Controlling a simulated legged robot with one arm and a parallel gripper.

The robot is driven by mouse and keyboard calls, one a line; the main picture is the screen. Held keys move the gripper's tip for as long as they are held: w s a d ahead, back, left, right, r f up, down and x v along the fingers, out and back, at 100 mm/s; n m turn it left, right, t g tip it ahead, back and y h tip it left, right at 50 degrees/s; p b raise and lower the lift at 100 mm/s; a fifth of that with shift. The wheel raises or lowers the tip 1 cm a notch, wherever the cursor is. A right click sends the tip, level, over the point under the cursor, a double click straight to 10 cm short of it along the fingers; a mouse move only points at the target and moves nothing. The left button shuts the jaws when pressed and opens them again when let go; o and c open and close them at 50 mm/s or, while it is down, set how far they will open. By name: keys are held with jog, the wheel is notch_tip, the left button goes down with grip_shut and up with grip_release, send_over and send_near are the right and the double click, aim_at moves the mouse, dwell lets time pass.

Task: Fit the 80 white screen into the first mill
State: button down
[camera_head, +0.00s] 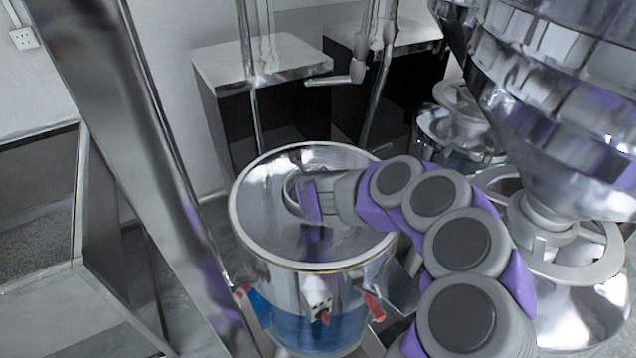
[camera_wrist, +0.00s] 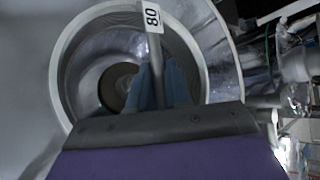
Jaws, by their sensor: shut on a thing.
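The 80 screen (camera_wrist: 62,72) is a pale round ring in the wrist view, with a white tag (camera_wrist: 152,17) reading "80" at its top edge. My gripper (camera_head: 311,200) is shut on the screen and reaches down into the round steel bowl of a mill (camera_head: 345,240). Part of the screen's ring (camera_head: 291,192) shows beside the gripper in the head view. Through the ring, the wrist view shows a brown disc (camera_wrist: 118,86) inside. My gripper hides the contact point and the lower part of the ring. I cannot tell whether the screen is seated or held above the seat.
A thick steel post (camera_head: 150,130) slants past the bowl on the left. Large steel mill parts (camera_head: 560,90) crowd the right. Two dark cabinets with light tops (camera_head: 262,62) stand behind. An open bin (camera_head: 45,220) is at the far left.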

jog(key=shift+r+p, duration=1.3)
jog(key=shift+r, duration=0.3)
jog(key=shift+f+b, duration=2.95)
jog(key=shift+f, duration=0.6)
dwell(0.9)
jog(key=c, duration=1.1)
grip_release()
jog(key=shift+f, duration=0.1)
jog(key=shift+o, duration=0.5)
jog(key=shift+s+d, duration=0.1)
jog(key=shift+s+f, duration=0.15)
jog(key=shift+f, duration=0.05)
jog(key=shift+s, duration=0.1)
jog(key=p+v, duration=0.3)
jog(key=v, duration=1.4)
jog(key=shift+r, duration=0.35)
